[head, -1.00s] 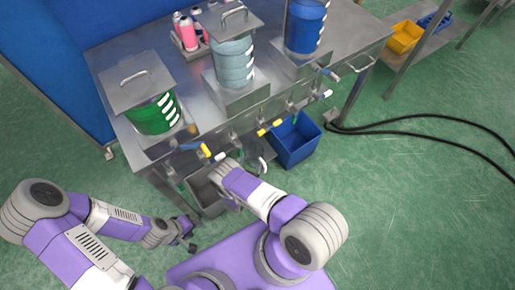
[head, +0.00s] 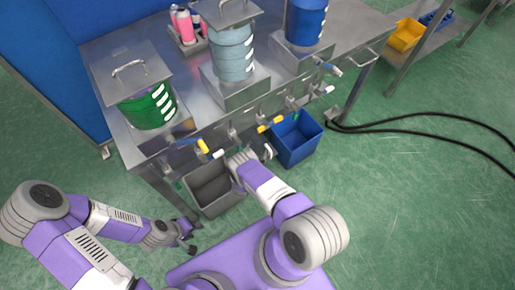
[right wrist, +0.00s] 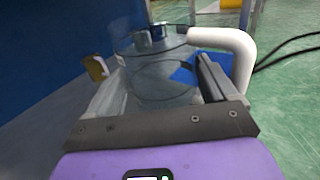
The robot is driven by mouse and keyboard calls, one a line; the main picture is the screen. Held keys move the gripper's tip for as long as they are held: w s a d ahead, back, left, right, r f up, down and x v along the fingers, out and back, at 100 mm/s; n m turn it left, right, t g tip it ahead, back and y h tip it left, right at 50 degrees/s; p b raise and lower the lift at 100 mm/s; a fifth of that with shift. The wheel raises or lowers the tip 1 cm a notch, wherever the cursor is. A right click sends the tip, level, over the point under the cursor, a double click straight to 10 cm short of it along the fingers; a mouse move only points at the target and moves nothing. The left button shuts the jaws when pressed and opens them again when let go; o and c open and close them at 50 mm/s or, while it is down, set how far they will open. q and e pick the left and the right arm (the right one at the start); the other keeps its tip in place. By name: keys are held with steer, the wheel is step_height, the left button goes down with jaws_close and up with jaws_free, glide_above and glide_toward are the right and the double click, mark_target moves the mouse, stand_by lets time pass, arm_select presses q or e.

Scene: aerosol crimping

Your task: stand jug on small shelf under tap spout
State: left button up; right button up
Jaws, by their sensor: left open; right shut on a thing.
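The jug (right wrist: 160,85) is a clear, see-through vessel with a thick white handle (right wrist: 243,55) on its right in the right wrist view. My right gripper (right wrist: 158,72) is shut around its body, one finger on each side. In the head view my right gripper (head: 247,156) is at the front of the steel bench, below the tap row. Only a bit of the white handle (head: 268,151) shows there; my wrist hides most of the jug. My left gripper (head: 192,240) is open and empty, low beside the bench. I cannot make out the small shelf clearly.
Taps with yellow, white and blue levers line the steel bench (head: 195,95) under green, pale blue and blue drums. A grey bin (head: 213,202) and a blue bin (head: 297,153) stand below. Black hoses (head: 420,121) lie on the floor at right.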

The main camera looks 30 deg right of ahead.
mark_target(257, 149)
steer(key=shift+f, duration=0.1)
steer(key=o, duration=0.9)
steer(key=shift+c, duration=0.2)
steer(key=p+v, duration=0.1)
steer(key=v, duration=0.5)
steer(key=shift+s+a, duration=0.2)
steer(key=shift+a, duration=0.05)
steer(key=shift+b+v, duration=0.35)
steer(key=shift+v, duration=2.3)
